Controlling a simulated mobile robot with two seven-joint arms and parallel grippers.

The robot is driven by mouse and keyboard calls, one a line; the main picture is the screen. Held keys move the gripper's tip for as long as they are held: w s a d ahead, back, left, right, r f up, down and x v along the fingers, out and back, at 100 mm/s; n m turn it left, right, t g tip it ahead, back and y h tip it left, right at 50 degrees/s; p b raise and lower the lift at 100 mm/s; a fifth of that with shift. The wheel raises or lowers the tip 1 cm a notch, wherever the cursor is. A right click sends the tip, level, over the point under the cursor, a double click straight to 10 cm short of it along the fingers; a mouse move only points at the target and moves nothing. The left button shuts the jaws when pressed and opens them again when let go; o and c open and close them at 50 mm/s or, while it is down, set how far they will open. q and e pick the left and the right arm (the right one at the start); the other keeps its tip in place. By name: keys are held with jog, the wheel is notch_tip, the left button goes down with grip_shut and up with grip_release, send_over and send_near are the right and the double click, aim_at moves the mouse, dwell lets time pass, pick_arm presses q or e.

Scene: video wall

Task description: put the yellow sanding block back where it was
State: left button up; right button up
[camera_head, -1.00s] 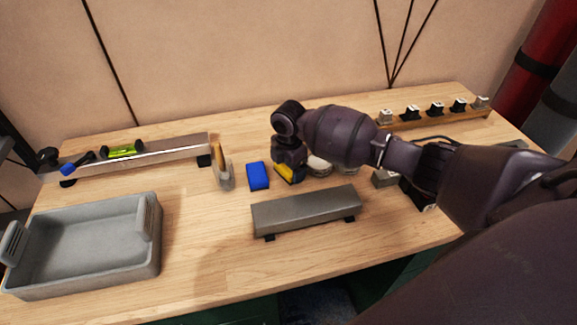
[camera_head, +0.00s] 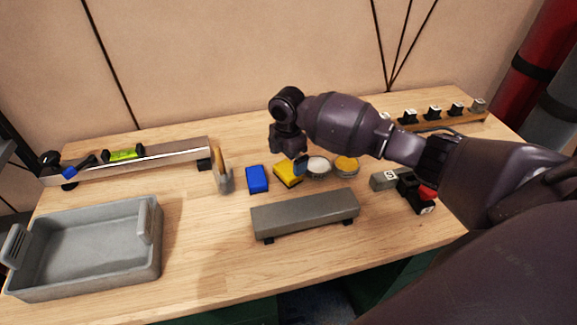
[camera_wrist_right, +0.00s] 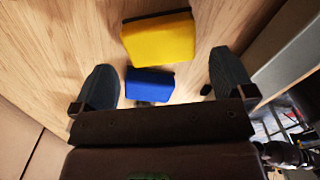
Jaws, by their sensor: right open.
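The yellow sanding block (camera_head: 286,175) lies on the workbench, between a blue block (camera_head: 258,179) on its left and a round tin (camera_head: 318,168) on its right. In the right wrist view the yellow block (camera_wrist_right: 160,38) lies beyond my fingertips, with the blue block (camera_wrist_right: 150,84) nearer the palm. My right gripper (camera_head: 289,148) is open and empty, above and behind the yellow block in the head view. Its two fingers stand wide apart in the wrist view (camera_wrist_right: 164,82). My left gripper is not in view.
A grey raised bar (camera_head: 305,213) stands in front of the blocks. A grey bin (camera_head: 90,255) is at the left, with a level on a metal beam (camera_head: 180,153) behind it. Another tin (camera_head: 346,166) sits at right.

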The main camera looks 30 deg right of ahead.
aim_at(288, 168)
pick_arm(q)
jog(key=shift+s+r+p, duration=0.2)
jog(key=shift+p, duration=0.2)
pick_arm(e)
notch_tip(288, 168, up, 7)
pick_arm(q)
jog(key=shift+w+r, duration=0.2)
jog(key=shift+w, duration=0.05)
pick_arm(e)
jog(key=shift+r, duration=0.1)
